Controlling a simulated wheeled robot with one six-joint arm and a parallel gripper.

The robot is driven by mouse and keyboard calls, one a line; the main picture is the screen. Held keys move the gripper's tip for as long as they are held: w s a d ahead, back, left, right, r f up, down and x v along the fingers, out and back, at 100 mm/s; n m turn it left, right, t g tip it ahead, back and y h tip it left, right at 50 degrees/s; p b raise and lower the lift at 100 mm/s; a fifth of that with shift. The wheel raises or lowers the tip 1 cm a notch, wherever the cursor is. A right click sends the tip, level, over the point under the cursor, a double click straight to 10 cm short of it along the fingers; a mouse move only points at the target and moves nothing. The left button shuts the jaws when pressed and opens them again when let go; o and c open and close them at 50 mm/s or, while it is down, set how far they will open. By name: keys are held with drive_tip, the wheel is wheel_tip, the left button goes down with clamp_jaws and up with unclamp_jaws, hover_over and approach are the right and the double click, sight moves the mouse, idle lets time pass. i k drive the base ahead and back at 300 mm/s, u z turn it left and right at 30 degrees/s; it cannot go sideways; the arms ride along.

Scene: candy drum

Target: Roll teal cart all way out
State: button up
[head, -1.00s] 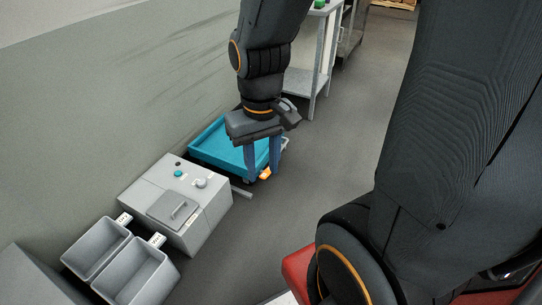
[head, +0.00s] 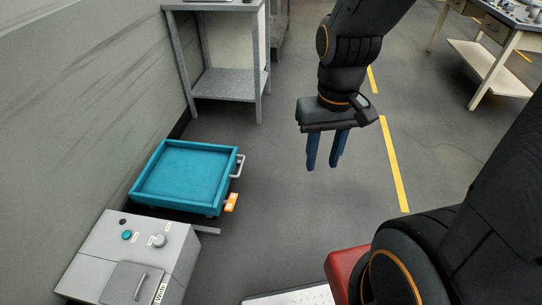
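The teal cart (head: 183,175) is a shallow open tray, empty, low to the floor. It stands by the left wall, between the grey machine and the grey table. A light grey handle (head: 238,166) is on its right side, and an orange tag (head: 231,202) hangs at its near right corner. My gripper (head: 324,166) is to the right of the cart, apart from the handle, over open floor. Its two blue fingers point down with a gap between them and nothing held.
A grey machine (head: 140,255) with a teal button and a knob stands nearest, with a short grey rail (head: 207,230) on the floor beside it. A grey table (head: 228,84) stands behind the cart. Floor right of the cart is clear, with yellow lines (head: 393,165).

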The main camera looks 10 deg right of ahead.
sight(187, 176)
drive_tip(key=z, duration=0.2)
drive_tip(key=i, duration=1)
drive_tip(key=u, duration=0.2)
